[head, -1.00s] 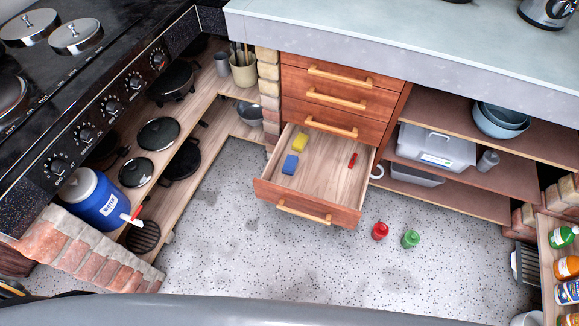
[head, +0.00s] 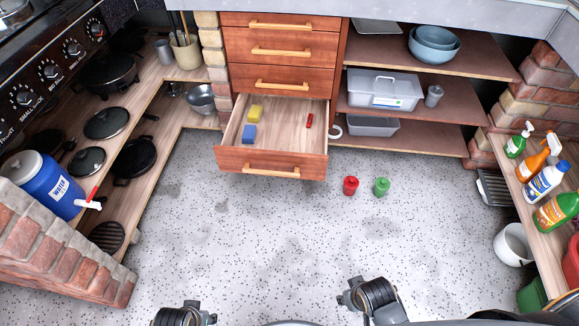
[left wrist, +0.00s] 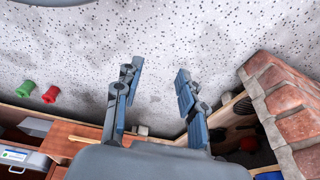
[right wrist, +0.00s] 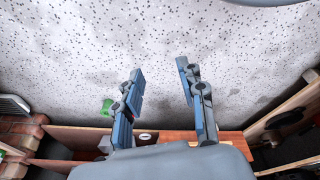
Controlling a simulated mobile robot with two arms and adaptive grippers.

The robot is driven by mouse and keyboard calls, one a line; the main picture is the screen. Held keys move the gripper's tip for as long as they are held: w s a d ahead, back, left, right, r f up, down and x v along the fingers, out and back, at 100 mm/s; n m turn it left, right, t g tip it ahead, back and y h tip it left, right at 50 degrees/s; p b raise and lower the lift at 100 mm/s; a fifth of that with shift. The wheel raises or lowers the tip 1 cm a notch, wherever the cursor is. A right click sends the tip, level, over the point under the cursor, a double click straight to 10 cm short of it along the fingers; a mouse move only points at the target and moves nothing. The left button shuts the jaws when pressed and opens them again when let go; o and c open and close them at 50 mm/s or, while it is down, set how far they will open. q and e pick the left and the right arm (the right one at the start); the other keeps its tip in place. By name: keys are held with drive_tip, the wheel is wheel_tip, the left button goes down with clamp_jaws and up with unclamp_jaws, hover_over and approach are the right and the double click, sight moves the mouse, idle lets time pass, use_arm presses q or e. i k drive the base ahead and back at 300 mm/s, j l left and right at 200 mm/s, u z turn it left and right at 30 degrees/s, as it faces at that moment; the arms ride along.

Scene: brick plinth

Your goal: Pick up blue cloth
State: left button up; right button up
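My left gripper (left wrist: 158,75) is open and empty in the left wrist view, above the speckled floor. My right gripper (right wrist: 161,72) is also open and empty in the right wrist view. Both are well apart from the blue item. The blue item cannot be made out in either wrist view.
A blue water jug (head: 42,184) is at left. Spray bottles (head: 545,182) line the right shelf. A white bucket (head: 513,244) stands by it. The middle floor is clear.

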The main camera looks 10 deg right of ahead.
sight(248, 135)
drive_tip(key=i+j+z, duration=0.15)
drive_tip(key=j, duration=0.2)
drive_tip(key=i+j+z, duration=0.15)
drive_tip(key=j, duration=0.2)
drive_tip(key=i+j+z, duration=0.15)
drive_tip(key=j, duration=0.25)
drive_tip(key=j+z, duration=0.15)
drive_tip(key=j, duration=0.25)
drive_tip(key=i, duration=0.05)
